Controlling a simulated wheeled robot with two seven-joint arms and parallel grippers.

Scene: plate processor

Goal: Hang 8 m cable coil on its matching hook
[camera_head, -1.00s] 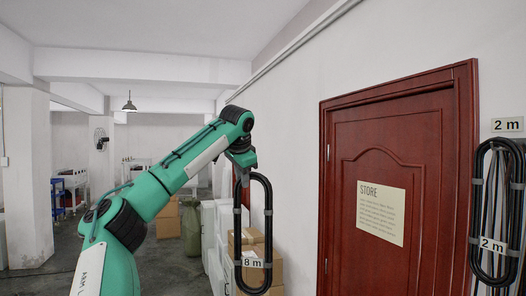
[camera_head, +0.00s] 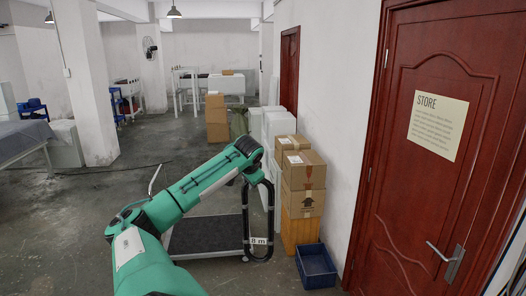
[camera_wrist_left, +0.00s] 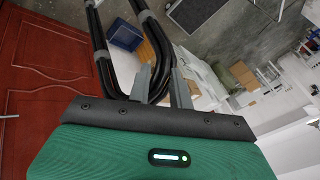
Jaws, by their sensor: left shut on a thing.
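The black 8 m cable coil (camera_head: 245,216) hangs as a long upright loop from my left gripper (camera_head: 258,176) in the head view. A white "8 m" tag (camera_head: 258,240) is on its lower part. In the left wrist view the coil (camera_wrist_left: 102,50) is bound with grey ties, and my left gripper (camera_wrist_left: 166,88) is shut on its top end. No hook shows in either view now. My right gripper is not in view.
A red STORE door (camera_head: 425,150) with a lever handle is at the right. Stacked cardboard boxes (camera_head: 303,185) and a blue crate (camera_head: 315,266) stand along the wall. A dark flat cart (camera_head: 205,236) is behind the coil. Open floor (camera_head: 75,225) lies left.

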